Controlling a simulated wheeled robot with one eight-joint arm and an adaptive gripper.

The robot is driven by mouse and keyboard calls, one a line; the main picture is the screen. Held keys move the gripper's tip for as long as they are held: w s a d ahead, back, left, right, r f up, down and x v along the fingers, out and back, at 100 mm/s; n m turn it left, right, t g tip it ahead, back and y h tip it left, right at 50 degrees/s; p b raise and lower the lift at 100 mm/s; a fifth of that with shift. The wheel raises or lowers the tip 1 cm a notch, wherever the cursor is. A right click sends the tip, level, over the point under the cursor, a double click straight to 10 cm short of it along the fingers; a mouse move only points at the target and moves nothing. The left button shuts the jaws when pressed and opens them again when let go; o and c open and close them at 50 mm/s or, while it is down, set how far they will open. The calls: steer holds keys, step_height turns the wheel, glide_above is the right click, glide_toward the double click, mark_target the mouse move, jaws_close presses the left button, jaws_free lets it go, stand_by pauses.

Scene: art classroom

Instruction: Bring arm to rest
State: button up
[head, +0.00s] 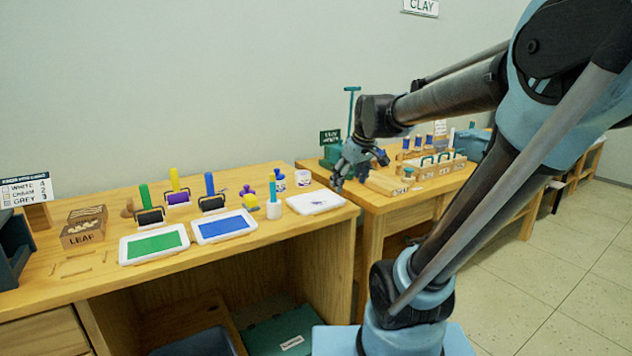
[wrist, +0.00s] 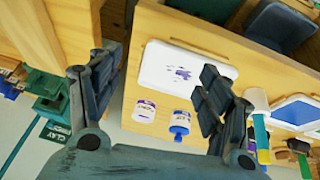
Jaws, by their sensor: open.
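My gripper (head: 360,165) is at the end of my raised, outstretched arm. In the head view it hangs near the gap between two wooden tables, close to the right end of the nearer one. In the wrist view its two fingers (wrist: 160,88) are spread apart with nothing held between them. A white tray with purple marks (wrist: 180,68) shows beyond and between the fingers, and it also lies at the right end of the nearer table in the head view (head: 316,203). Two small jars, one white (wrist: 145,110) and one with a blue top (wrist: 181,124), stand beside that tray.
The nearer table (head: 60,285) holds a green pad (head: 155,244), a blue pad (head: 223,227), several rollers and a LEAF box (head: 84,228). The farther table (head: 385,203) holds a wooden rack (head: 432,171) and a green clay device (head: 338,155). Open floor (head: 560,290) lies at right.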

steer(key=s+d+f+m+t+h, duration=0.2)
steer(key=s+d+f+m, duration=0.25)
steer(key=d+m, duration=0.35)
steer(key=s+f+g, duration=0.2)
steer(key=s+f, duration=0.3)
steer(key=s, duration=0.3)
steer(key=s+f+n+g, duration=0.1)
steer(key=s+f+g, duration=0.1)
steer(key=s+f, duration=0.3)
steer(key=s, duration=0.3)
steer(key=shift+d+f, duration=0.4)
steer(key=shift+w+f+g, duration=0.2)
steer(key=shift+w+g, duration=0.1)
steer(key=shift+w, duration=0.15)
